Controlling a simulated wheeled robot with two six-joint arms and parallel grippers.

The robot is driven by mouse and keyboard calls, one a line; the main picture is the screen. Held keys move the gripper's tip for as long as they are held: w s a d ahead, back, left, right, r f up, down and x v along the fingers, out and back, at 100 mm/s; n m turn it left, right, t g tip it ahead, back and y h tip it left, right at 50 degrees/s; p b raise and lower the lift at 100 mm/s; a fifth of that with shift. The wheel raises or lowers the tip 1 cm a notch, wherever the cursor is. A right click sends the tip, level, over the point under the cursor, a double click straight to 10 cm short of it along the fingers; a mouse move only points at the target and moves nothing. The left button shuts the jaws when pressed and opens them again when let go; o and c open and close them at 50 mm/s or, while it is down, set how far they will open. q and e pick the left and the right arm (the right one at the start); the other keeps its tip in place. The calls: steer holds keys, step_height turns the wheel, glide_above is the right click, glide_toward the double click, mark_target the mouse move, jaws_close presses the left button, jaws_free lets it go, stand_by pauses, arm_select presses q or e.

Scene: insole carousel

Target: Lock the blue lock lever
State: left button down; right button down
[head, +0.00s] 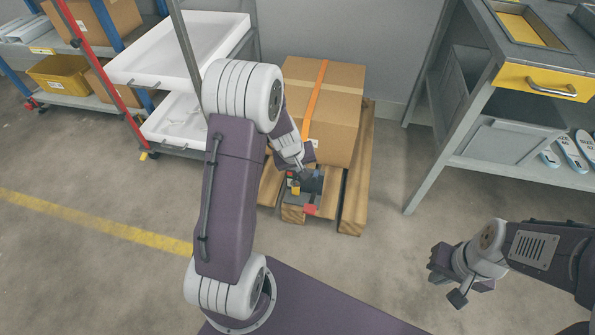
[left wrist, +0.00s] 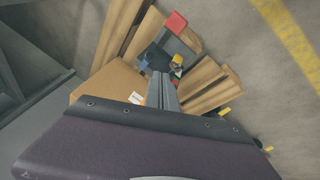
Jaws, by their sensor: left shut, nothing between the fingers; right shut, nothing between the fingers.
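A small dark device (head: 313,185) with red, yellow and blue parts sits on the wooden pallet in front of the cardboard box. It also shows in the left wrist view, with a red block (left wrist: 177,22) and a yellow part (left wrist: 178,61). A small blue part (left wrist: 143,65), which looks like the lock lever, sits close to my left fingertips; whether they touch it I cannot tell. My left gripper (left wrist: 162,80) is shut and empty, pointing down at the device. My right gripper (head: 457,298) is shut and empty, above the floor at the lower right.
A cardboard box (head: 340,85) with an orange strap stands on the pallet (head: 355,196) right behind the device. A white tray rack (head: 205,28) stands at the left and a grey workbench (head: 470,100) at the right. The floor between is clear.

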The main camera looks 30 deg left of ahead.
arm_select(q)
steer(key=s, duration=0.1)
steer(key=s+r, duration=0.1)
steer(key=shift+s+d+r, duration=0.1)
steer(key=shift+s+d, duration=0.05)
steer(key=shift+s, duration=0.25)
steer(key=d+r+m+p, duration=0.2)
steer(key=d+r+p, duration=0.2)
steer(key=r, duration=0.4)
steer(key=s+d+r+m+h+p, duration=0.1)
steer(key=s+d+r+m+p, duration=0.25)
steer(key=s+r, duration=0.2)
steer(key=s+f+m+g+y, duration=0.1)
steer(key=s+f+m+g, duration=0.15)
steer(key=s, duration=0.65)
step_height(320, 180, up, 38)
steer(key=p, duration=3.7)
steer(key=shift+s+a+f+n, duration=0.15)
steer(key=shift+s+a+n, duration=0.1)
steer(key=shift+a+n, duration=0.05)
steer(key=shift+g, duration=0.25)
